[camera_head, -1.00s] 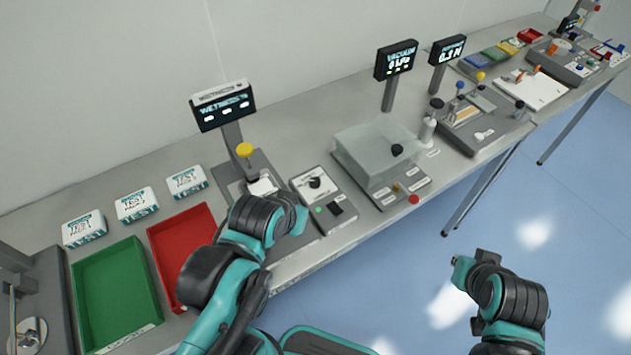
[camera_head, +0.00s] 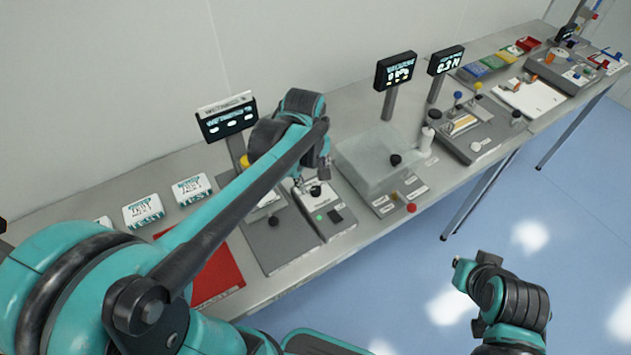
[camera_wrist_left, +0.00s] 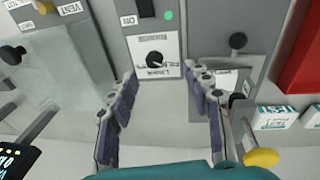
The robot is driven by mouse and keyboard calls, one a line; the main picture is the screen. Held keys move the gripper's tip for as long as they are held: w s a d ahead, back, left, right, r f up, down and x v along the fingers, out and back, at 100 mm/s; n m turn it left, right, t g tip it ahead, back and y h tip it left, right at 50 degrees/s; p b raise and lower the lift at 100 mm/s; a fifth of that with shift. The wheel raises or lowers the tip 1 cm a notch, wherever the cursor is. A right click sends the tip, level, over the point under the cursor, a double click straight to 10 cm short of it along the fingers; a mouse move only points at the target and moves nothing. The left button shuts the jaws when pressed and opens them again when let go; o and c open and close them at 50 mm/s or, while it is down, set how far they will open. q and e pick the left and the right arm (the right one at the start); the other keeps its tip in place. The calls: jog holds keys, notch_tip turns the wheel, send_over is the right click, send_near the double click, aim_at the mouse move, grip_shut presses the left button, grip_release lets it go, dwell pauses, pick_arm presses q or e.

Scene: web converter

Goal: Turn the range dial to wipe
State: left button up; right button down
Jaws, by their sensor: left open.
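The range dial (camera_head: 316,190) is a black round knob on a white-faced box on the bench. In the left wrist view, the dial (camera_wrist_left: 154,60) sits on a white plate with small printed marks around it. I cannot read which mark it points to. My left gripper (camera_wrist_left: 163,76) is open and empty, its fingers spread to either side of the dial's lower area, apart from the knob. In the head view, the left gripper (camera_head: 306,182) hangs right behind the dial, partly hidden by my arm. My right arm shows at lower right, but its fingers do not show.
A clear box (camera_head: 375,165) with a black knob stands right of the dial. Left of it is a grey station (camera_head: 280,245) with a yellow knob and a WETNESS display (camera_head: 228,121). A red tray (camera_head: 218,272) lies partly under my arm. Wet test packs (camera_head: 192,188) sit behind.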

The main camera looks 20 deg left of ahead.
aim_at(316, 189)
pick_arm(q)
jog(key=w+n, duration=0.1)
jog(key=w+f+n+g, duration=0.1)
jog(key=w, duration=0.1)
jog(key=w+f+n+g, duration=0.1)
jog(key=n, duration=0.1)
jog(key=shift+w+a+f+p, duration=0.15)
jog(key=shift+a+p, duration=0.25)
notch_tip(316, 189, down, 8)
jog(key=shift+r+b, duration=0.1)
jog(key=shift+b, duration=1.05)
grip_shut()
